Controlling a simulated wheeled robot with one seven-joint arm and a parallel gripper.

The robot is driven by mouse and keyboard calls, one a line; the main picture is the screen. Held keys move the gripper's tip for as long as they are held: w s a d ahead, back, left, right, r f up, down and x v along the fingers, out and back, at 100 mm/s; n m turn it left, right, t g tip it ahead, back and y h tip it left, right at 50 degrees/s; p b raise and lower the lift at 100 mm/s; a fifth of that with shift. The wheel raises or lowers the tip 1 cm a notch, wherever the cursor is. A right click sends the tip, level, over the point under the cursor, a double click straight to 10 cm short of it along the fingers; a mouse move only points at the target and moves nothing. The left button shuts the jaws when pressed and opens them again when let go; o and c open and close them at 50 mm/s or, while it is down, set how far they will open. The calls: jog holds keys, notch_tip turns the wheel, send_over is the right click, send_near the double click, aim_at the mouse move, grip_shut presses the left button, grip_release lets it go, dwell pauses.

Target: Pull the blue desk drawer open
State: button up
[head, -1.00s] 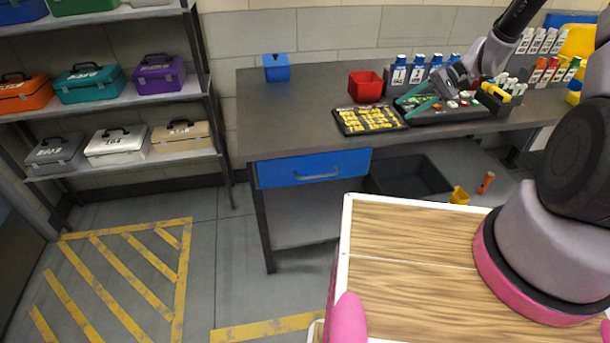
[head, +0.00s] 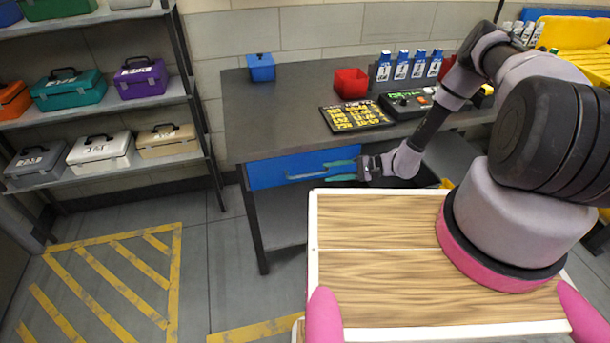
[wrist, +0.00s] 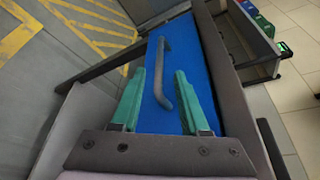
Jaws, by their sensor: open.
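The blue desk drawer (head: 278,168) sits shut under the dark desk top, at the desk's left end. Its bar handle (head: 308,175) runs across the front; in the wrist view the handle (wrist: 165,75) stands upright in the picture, ahead of and between my fingers. My gripper (head: 332,171) is open, with teal fingers in front of the right part of the drawer. In the wrist view my gripper (wrist: 163,95) has one finger on either side of the handle's line, and nothing is held. I cannot tell whether either finger touches the drawer front.
The desk top (head: 270,110) carries a blue bin (head: 261,68), a red bin (head: 351,83), a yellow-labelled board (head: 357,116) and several blue-topped bottles. Shelves with toolboxes stand left. My wood-topped base is close in front of the desk. Striped floor (head: 110,285) at left is clear.

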aim_at(313, 174)
jog(key=x, duration=0.8)
jog(key=shift+a+f, duration=0.1)
jog(key=shift+a, duration=0.2)
grip_shut()
dwell(1.0)
